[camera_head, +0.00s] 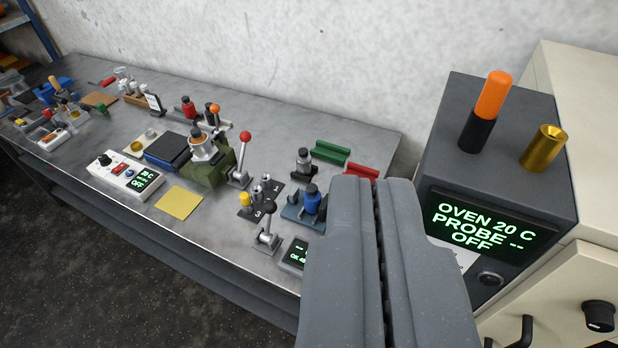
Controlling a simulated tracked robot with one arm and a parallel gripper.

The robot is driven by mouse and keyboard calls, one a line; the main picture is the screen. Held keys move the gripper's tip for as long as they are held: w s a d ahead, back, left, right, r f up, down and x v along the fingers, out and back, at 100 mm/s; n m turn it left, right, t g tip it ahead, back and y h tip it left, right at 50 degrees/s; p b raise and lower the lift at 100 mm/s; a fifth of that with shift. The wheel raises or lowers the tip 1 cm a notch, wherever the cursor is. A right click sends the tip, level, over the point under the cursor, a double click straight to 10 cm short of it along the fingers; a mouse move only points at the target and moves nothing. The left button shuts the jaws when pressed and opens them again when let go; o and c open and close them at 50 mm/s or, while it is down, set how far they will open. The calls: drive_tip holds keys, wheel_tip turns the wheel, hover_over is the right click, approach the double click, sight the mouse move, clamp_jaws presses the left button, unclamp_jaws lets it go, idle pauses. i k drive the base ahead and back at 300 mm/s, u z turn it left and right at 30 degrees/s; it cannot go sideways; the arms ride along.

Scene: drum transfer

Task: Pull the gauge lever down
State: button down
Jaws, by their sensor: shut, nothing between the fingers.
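My gripper (367,184) is shut and empty. It fills the lower middle of the view, nearer to the camera than the bench. A lever with a black knob (269,208) stands upright on a grey base, left of my gripper. Beside that lever is a small dark display (296,251) with green text, partly hidden by my gripper; it looks like the gauge readout. A second lever with a red knob (245,137) stands upright beside a green press-like device (210,170). My gripper is apart from both levers.
A dark oven box (497,150) reads "OVEN 20 C, PROBE --, OFF" at right, with an orange-and-black handle (487,110) and a brass cylinder (544,148) on top. A blue holder (309,205) and green (330,152) and red (347,172) rails stand near my gripper. A yellow pad (179,202) lies left.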

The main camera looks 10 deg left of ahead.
sight(269, 206)
drive_tip(key=z, duration=0.1)
drive_tip(key=i, duration=1.1)
drive_tip(key=u, duration=0.65)
